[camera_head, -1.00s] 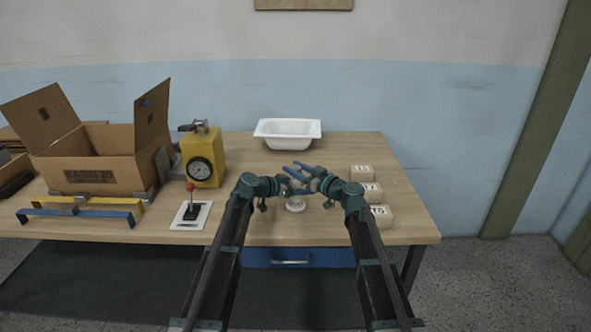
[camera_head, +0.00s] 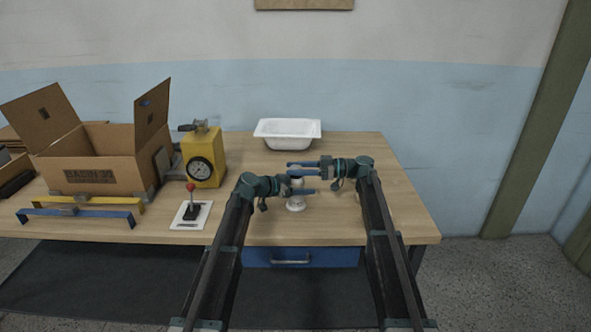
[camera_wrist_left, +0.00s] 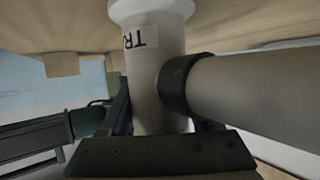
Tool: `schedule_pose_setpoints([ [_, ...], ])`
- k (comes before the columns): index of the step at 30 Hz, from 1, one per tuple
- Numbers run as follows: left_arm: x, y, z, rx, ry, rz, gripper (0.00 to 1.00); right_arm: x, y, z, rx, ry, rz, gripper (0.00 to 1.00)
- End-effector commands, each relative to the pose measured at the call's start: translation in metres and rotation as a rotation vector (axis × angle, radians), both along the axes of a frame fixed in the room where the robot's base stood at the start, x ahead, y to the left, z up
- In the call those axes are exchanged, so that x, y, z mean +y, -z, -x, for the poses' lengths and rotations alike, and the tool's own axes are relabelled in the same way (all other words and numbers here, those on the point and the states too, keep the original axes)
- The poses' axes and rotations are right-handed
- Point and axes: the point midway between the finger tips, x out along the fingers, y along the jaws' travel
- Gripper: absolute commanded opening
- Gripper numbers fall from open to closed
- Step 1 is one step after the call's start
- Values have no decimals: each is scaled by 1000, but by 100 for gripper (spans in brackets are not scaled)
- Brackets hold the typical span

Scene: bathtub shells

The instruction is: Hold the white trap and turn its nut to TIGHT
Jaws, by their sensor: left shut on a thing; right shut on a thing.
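The white trap (camera_head: 296,205) stands upright on the table near its front edge. In the left wrist view its white body (camera_wrist_left: 155,75) carries a partly hidden label, and a pale pipe (camera_wrist_left: 255,95) with a dark collar (camera_wrist_left: 180,84) comes off its side. My left gripper (camera_head: 293,191) is shut on the trap's body from the left. My right gripper (camera_head: 302,178) reaches in from the right above it, its blue fingers closed on the trap's top, where the nut is mostly hidden. No TIGHT mark is readable.
A white tub shell (camera_head: 288,130) sits at the back. A yellow gauge device (camera_head: 204,160), a red-knobbed lever on a plate (camera_head: 191,213), an open cardboard box (camera_head: 90,172) and blue and yellow bars (camera_head: 75,216) are to the left. Table between lever and trap is mostly clear.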

Motion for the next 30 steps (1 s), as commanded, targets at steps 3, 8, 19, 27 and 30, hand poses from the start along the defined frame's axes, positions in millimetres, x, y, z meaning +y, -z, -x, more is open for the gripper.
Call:
schedule_pose_setpoints([
  [3,0,0,1,0,1,0,0,0,0,-3,0,-39,0,0],
  [8,0,0,1,0,1,0,0,0,0,-1,0,-71,0,0],
  [19,0,0,1,0,1,0,0,0,0,0,0,-85,0,0],
  [27,0,0,1,0,1,0,0,0,0,0,0,-84,0,59],
  [30,0,0,0,0,1,0,0,0,0,0,0,-84,0,59],
])
